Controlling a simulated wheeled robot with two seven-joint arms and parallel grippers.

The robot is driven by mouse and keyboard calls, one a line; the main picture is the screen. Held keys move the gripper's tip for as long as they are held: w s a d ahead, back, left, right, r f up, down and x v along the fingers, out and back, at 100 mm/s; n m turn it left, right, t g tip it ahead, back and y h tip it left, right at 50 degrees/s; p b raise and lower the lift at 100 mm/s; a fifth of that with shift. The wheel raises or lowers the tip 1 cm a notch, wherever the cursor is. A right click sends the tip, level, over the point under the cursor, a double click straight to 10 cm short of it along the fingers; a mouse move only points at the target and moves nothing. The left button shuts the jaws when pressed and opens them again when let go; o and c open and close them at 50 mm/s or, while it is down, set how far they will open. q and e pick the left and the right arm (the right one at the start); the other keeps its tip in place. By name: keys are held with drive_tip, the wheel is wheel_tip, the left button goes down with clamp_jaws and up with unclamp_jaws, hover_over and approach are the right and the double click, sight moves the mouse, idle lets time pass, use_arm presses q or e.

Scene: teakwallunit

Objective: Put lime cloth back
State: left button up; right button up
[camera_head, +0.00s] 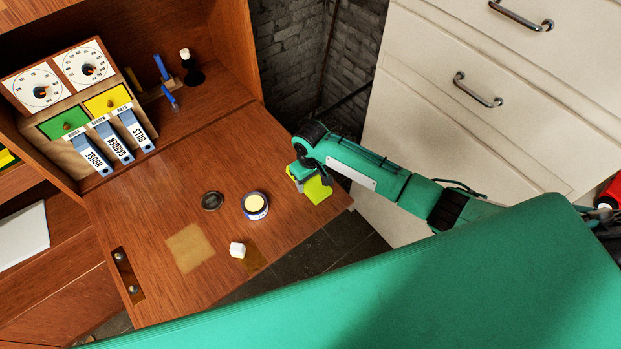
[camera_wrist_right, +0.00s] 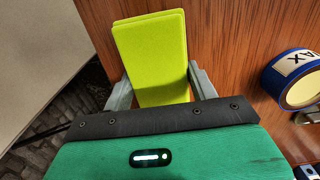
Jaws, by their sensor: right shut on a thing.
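The lime cloth (camera_head: 318,190) is a flat, folded yellow-green rectangle at the right edge of the lowered wooden flap (camera_head: 150,210). My right gripper (camera_head: 302,176) is over that edge. In the right wrist view the lime cloth (camera_wrist_right: 152,55) sits between the two grey fingers of my right gripper (camera_wrist_right: 157,88), which are shut on it. The cloth's near end is hidden by the gripper body. I cannot tell whether the cloth touches the flap. My left gripper does not show.
A wax tin (camera_head: 256,206), a dark round lid (camera_head: 212,201), a white cube (camera_head: 237,250) and a tan square patch (camera_head: 187,247) are on the flap. Binders (camera_head: 112,140) and a dial unit (camera_head: 62,75) stand at the back left. White drawers (camera_head: 470,110) are right.

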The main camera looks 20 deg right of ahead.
sight(311, 180)
drive_tip(key=shift+f, duration=0.15)
drive_tip(key=o, duration=0.9)
drive_tip(key=shift+o, duration=0.2)
wheel_tip(311, 180, up, 12)
drive_tip(key=shift+r, duration=0.2)
